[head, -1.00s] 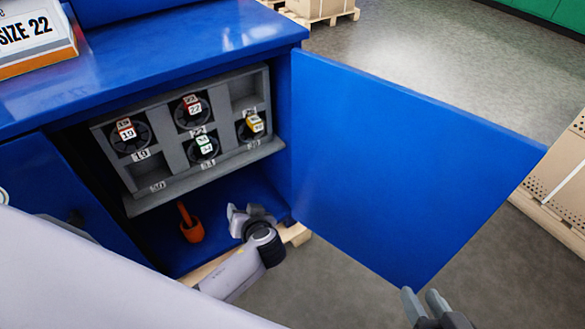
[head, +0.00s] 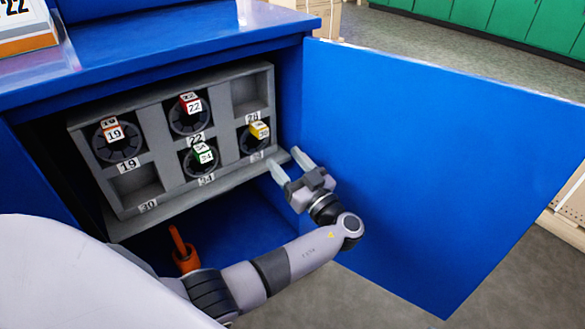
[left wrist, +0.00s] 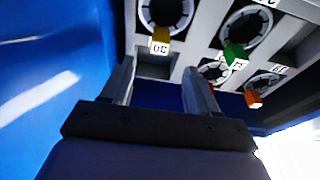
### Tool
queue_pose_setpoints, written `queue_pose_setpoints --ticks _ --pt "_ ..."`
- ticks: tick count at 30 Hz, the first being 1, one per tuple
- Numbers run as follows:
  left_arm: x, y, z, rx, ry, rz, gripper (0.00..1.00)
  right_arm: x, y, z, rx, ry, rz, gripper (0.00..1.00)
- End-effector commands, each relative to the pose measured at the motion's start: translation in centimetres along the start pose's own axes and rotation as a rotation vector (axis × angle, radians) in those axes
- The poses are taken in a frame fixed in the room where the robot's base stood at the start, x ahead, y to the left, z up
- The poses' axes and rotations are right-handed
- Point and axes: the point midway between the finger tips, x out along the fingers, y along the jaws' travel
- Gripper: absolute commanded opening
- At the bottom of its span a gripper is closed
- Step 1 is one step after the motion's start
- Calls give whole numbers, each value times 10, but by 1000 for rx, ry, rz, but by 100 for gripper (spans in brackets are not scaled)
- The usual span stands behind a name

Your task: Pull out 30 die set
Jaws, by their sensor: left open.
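The die set with the yellow tag (head: 259,129), which seems to read 30, sits in the lower right compartment of the grey rack (head: 160,205). In the left wrist view its yellow tag (left wrist: 159,42) hangs just beyond and between my fingers. My left gripper (head: 284,160) is open and empty, in front of and slightly below that die set, apart from it. Its two fingers also show in the left wrist view (left wrist: 158,75). The compartment over the label 30 (head: 148,206), at the lower left, is empty. My right gripper is not in view.
Die sets tagged 19 (head: 117,138), 22 (head: 189,113) and a green-tagged one (head: 201,157) fill other compartments. The upper right compartment is empty. The open blue door (head: 430,170) stands right of my gripper. An orange object (head: 182,255) stands below the rack.

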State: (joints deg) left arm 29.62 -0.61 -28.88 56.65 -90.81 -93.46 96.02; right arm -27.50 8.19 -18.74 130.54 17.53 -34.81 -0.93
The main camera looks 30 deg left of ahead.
Motion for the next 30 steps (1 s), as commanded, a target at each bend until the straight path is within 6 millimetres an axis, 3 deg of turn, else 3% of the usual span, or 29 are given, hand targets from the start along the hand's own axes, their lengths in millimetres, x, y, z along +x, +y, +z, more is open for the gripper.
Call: queue_pose_setpoints --ticks 14,24,30 --pt "56 0 -3 4 -2 0 60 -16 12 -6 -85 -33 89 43" --pt "92 0 3 3 -2 0 60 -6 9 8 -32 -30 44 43" --pt "103 0 1 2 -2 1 60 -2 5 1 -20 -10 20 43"
